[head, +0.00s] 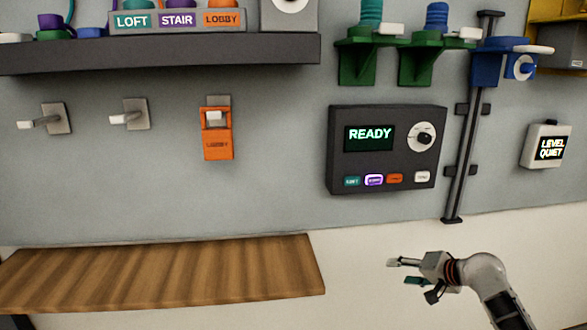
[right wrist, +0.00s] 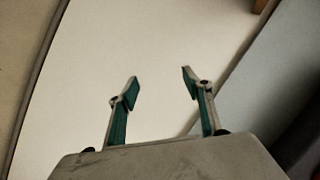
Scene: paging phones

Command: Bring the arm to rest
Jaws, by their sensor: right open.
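My right gripper (head: 398,272) is at the lower right of the head view, in front of the pale lower wall and apart from everything else. It points left, toward the end of the wooden shelf. In the right wrist view its two fingers (right wrist: 160,85) are spread with nothing between them, and only plain pale surfaces lie beyond. My left arm and left gripper do not show in either view.
A wooden shelf (head: 170,275) juts out at the lower left. A dark panel reading READY (head: 385,150) is on the wall above the gripper. A dark upright rail (head: 464,165) stands right of it. An orange LOBBY switch (head: 217,140) and two levers (head: 135,115) are further left.

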